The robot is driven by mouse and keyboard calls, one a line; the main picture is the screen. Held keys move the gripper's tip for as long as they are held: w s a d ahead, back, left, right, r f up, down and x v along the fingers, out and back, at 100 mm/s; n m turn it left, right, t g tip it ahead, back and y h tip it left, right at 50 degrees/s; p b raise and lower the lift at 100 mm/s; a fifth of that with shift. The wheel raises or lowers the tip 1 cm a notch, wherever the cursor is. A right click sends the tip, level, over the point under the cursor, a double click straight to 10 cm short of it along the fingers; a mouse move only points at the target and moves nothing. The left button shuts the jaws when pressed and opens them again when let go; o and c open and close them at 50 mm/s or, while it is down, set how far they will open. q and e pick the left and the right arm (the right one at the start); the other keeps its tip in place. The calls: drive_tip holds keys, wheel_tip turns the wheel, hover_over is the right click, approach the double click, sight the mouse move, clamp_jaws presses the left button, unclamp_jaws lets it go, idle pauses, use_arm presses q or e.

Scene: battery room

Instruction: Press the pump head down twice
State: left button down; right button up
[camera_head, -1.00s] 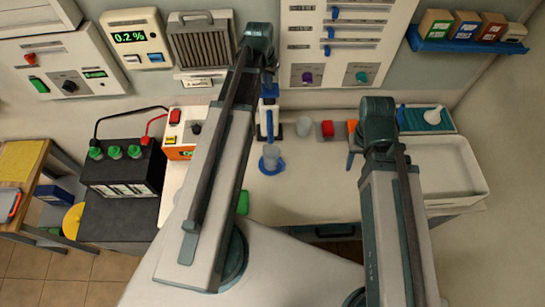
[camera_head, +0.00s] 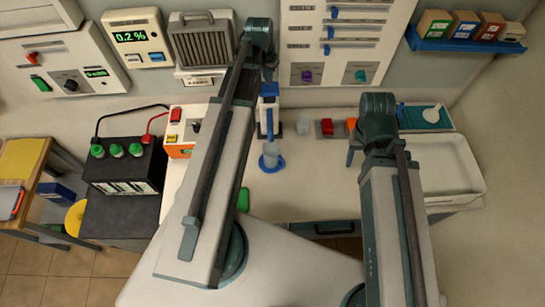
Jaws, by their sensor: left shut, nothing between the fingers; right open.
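The pump has a blue head (camera_head: 269,90) on a slim blue and white body (camera_head: 262,118) near the back of the white bench. A clear beaker (camera_head: 271,150) on a blue round base (camera_head: 272,167) stands in front of it. My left gripper (camera_head: 270,76) is shut and empty, pointing down right above the blue head. Whether it touches the head I cannot tell. My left arm hides part of the area left of the pump. My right gripper (camera_head: 352,152) is open, over the bench to the right, and partly hidden by its own wrist.
A clear cup (camera_head: 303,125), a red block (camera_head: 327,127) and an orange piece (camera_head: 351,124) stand right of the pump. A white tray (camera_head: 470,195) lies at the right. A black battery (camera_head: 125,165) and an orange-white box (camera_head: 180,140) are at the left.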

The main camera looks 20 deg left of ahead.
sight(268, 88)
use_arm(q)
drive_tip(key=shift+f, duration=0.2)
drive_tip(key=shift+f+b, duration=2.5)
drive_tip(key=shift+b, duration=0.15)
drive_tip(key=shift+r, duration=0.1)
drive_tip(key=shift+r+p, duration=2.65)
drive_tip(key=shift+p, duration=0.15)
drive_tip(key=shift+r, duration=0.1)
wheel_tip(268, 88, up, 6)
drive_tip(key=p, duration=0.6)
